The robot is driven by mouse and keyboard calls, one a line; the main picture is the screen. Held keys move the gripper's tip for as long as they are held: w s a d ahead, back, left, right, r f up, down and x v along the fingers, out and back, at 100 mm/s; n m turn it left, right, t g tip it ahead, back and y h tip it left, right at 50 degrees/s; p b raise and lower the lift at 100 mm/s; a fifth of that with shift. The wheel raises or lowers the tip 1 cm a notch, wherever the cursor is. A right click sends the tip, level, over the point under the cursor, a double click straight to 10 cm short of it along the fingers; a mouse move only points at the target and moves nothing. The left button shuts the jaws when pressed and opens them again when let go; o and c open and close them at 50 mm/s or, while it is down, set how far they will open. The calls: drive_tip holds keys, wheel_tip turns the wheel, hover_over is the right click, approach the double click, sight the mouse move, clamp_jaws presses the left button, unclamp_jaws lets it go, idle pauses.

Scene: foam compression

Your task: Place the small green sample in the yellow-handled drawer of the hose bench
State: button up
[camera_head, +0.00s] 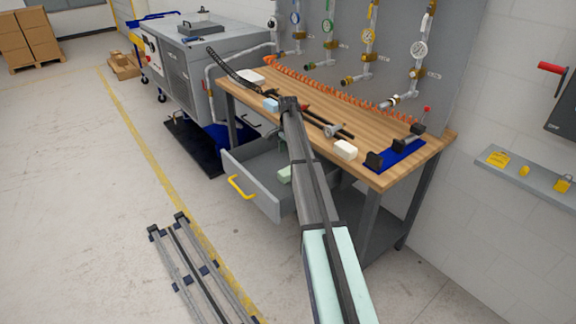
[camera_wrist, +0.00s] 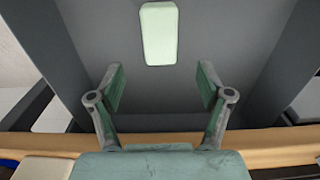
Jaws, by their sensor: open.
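The small pale green sample (camera_wrist: 159,34) lies inside the grey drawer in the wrist view, with its long side pointing away from my gripper. The drawer (camera_head: 249,197) is pulled out from under the wooden hose bench (camera_head: 388,178), and its yellow handle (camera_head: 240,187) is on the front. The sample also shows in the drawer in the head view (camera_head: 284,174), partly hidden by my arm. My gripper (camera_wrist: 161,86) is open and empty, its two fingers apart with the sample beyond their tips, not between them.
On the bench top are a white block (camera_head: 345,149), a blue block (camera_head: 270,104), a blue mat (camera_head: 402,155) with black holders, and an orange coiled hose (camera_head: 330,88). Metal rails (camera_head: 193,271) lie on the floor at front left.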

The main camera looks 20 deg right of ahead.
drive_tip(key=shift+r, duration=1.2)
idle(0.3)
